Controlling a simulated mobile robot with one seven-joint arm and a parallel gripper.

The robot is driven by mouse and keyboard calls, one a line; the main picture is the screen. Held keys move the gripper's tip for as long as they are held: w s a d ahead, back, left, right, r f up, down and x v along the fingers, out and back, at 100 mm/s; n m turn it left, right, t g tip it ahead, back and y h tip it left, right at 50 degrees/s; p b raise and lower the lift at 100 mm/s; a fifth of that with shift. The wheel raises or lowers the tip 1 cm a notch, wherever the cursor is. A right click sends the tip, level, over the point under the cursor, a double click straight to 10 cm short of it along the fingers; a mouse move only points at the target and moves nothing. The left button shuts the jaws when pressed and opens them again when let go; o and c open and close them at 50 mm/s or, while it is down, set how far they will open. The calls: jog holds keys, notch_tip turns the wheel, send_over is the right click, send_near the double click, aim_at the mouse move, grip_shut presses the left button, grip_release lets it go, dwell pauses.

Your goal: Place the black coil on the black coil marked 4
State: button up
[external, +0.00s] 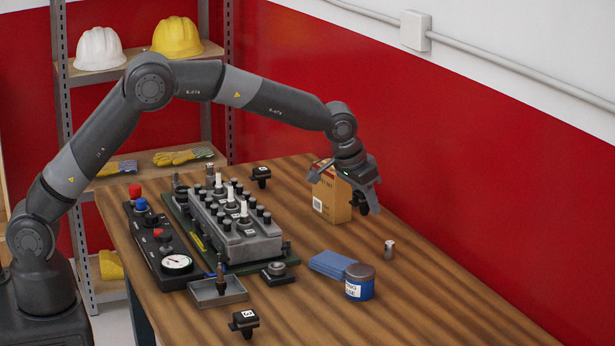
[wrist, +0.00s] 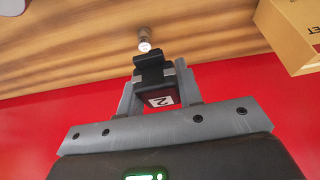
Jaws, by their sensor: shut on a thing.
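My gripper (external: 358,198) is shut on a black coil, which shows dark at the fingertips (external: 363,208). In the wrist view the fingers (wrist: 156,85) clasp this black coil (wrist: 151,68); its white label appears to read 2. The gripper is over the right side of the table, beside the cardboard box, with the coil above the wood. Another black coil (external: 261,173) with a white label stands behind the engine block; its mark is too small to read. A black coil (external: 243,323) at the front has a label that looks like 3. I cannot make out a mark 4.
The engine block (external: 243,245) with several upright plugs and posts fills the table's middle left, beside a black gauge panel (external: 160,245). The cardboard box (external: 329,197) is close to my gripper. A small metal part (external: 389,249), blue cloth (external: 331,264) and blue tin (external: 359,285) stand nearer.

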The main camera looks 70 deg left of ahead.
jog(key=a+r+n, duration=0.1)
jog(key=a, duration=0.5)
jog(key=a+r+n+y, duration=0.1)
jog(key=a, duration=0.5)
jog(key=s+a+r+n, duration=0.1)
jog(key=a, duration=0.5)
jog(key=shift+a+n+y, duration=0.3)
jog(key=shift+n, duration=0.1)
jog(key=n+g+y, duration=0.1)
jog(key=n, duration=0.3)
send_over(262, 168)
jog(key=f, duration=0.3)
jog(key=shift+s+d+f, duration=0.1)
jog(key=shift+d+f, duration=0.1)
jog(key=shift+f, duration=0.15)
jog(key=shift+a+f, duration=0.3)
jog(key=shift+a, duration=0.05)
jog(key=shift+f, duration=1.9)
jog(key=shift+f, duration=0.15)
jog(key=o, duration=1)
jog(key=shift+o, duration=0.2)
